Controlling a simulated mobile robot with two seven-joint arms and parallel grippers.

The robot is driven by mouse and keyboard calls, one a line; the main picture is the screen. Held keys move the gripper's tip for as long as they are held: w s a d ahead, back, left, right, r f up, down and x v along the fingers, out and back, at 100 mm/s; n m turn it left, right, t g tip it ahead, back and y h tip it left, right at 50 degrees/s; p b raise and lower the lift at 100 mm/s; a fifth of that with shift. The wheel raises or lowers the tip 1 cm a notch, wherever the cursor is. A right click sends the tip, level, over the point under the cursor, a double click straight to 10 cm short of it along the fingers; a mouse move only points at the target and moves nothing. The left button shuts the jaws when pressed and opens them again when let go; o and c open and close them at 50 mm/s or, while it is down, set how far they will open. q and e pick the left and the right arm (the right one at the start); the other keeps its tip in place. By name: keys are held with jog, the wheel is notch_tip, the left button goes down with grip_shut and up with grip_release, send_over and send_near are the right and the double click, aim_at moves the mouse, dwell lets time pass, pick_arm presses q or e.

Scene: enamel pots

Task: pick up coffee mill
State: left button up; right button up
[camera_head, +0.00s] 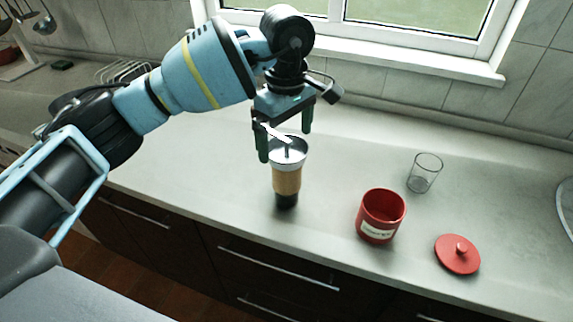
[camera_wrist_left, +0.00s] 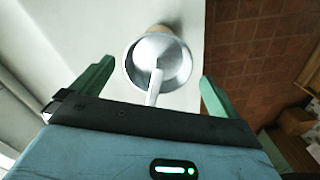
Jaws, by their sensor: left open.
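The coffee mill (camera_head: 287,180) stands upright on the counter, with a metal top, a tan middle and a dark base. My left gripper (camera_head: 284,145) is open above and just behind its top, its fingers pointing down. In the left wrist view the mill's metal bowl-like top (camera_wrist_left: 158,62) with its crank lies between and beyond the two green fingers of the left gripper (camera_wrist_left: 152,85). The fingers look apart from the mill. My right gripper is not in view.
A red enamel pot (camera_head: 380,217) with a white label stands open to the right of the mill. Its red lid (camera_head: 457,254) lies near the counter's front edge. A clear glass (camera_head: 425,172) stands behind them. The counter (camera_head: 180,165) left of the mill is clear.

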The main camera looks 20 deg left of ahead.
pick_arm(q)
jog(key=shift+w+f, duration=0.1)
jog(key=shift+f, duration=1.75)
jog(key=shift+c, duration=0.4)
jog(key=c, duration=1.2)
jog(key=shift+o, duration=0.2)
jog(key=shift+r, duration=0.15)
jog(key=r, duration=0.3)
jog(key=shift+s+r, duration=0.15)
jog(key=shift+s, duration=0.1)
jog(key=s+r, duration=0.1)
jog(key=s, duration=1.4)
jog(key=shift+s+a+r+b, duration=0.2)
jog(key=shift+s+a+b, duration=0.05)
jog(key=shift+b, duration=0.15)
